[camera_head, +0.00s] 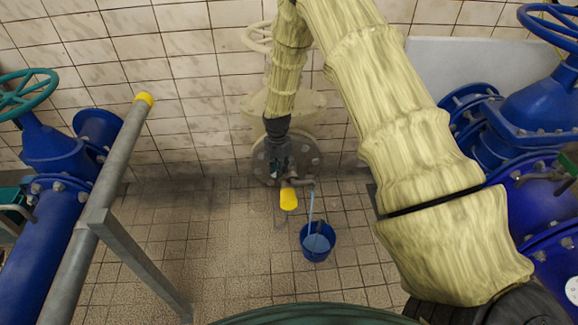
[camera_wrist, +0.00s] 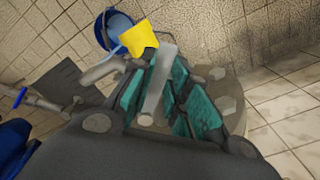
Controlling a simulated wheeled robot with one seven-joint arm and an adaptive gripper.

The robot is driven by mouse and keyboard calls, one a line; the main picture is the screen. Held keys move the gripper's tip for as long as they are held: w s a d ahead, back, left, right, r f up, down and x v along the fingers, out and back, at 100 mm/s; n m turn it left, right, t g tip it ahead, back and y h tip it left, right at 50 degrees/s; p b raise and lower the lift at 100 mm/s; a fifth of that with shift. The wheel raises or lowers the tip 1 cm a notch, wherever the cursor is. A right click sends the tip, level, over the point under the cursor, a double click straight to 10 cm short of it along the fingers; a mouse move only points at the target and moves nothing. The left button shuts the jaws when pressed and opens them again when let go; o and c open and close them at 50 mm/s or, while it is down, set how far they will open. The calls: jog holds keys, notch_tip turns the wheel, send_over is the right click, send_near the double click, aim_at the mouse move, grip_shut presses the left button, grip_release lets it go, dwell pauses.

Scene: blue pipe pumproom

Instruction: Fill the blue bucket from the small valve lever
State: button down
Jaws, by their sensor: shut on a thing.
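The blue bucket (camera_head: 304,245) stands upright on the tiled floor and has pale blue water in it. A thin light-blue stream of water (camera_head: 311,205) runs down into it from a small grey spout (camera_head: 306,181). The valve lever has a yellow end (camera_head: 288,199). My gripper (camera_head: 279,168) is at the lever by the wall flange. In the wrist view, its teal fingers (camera_wrist: 158,100) are shut around the grey lever bar (camera_wrist: 157,85), with the yellow end (camera_wrist: 138,38) sticking out beyond. The bucket (camera_wrist: 103,35) is partly hidden behind the yellow end there.
Large blue pipes and valves stand at left (camera_head: 50,150) and right (camera_head: 540,110). A grey rail with a yellow cap (camera_head: 143,99) rises at left. A dark green rounded surface (camera_head: 310,315) fills the bottom edge. Floor around the bucket is clear.

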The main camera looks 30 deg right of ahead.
jog(key=shift+s+d, duration=0.1)
jog(key=c, duration=1.4)
grip_release()
jog(key=shift+o, duration=0.2)
jog(key=shift+r, duration=0.1)
notch_tip(320, 180, up, 12)
jog(key=shift+f, duration=0.2)
